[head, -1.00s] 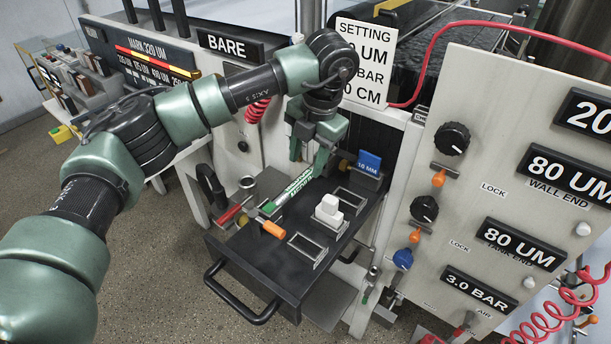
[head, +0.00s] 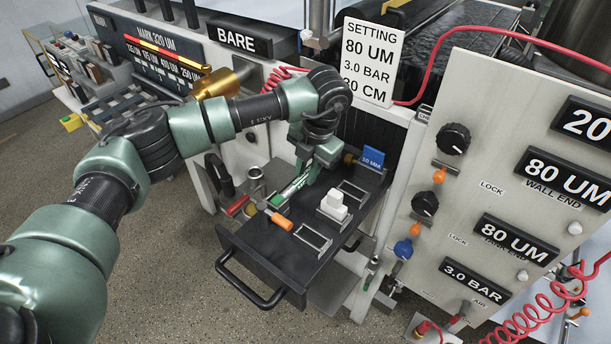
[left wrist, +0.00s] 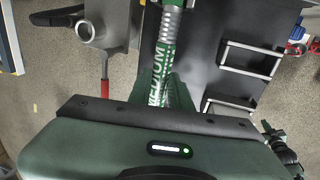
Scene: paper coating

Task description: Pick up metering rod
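A slender rod-like piece (head: 293,187) with green ends and white lettering lies slanted over the black tray (head: 262,262); I take it for the metering rod. In the left wrist view, its lettered and silver ribbed length (left wrist: 168,50) runs up the middle, away from the gripper body. My left gripper (head: 311,172) is low over the tray, at the upper right end of this piece. Its fingers overlap the piece, so I cannot tell whether they are open or shut on it. My right gripper is not in view.
The control panel (head: 480,190) rises at right.

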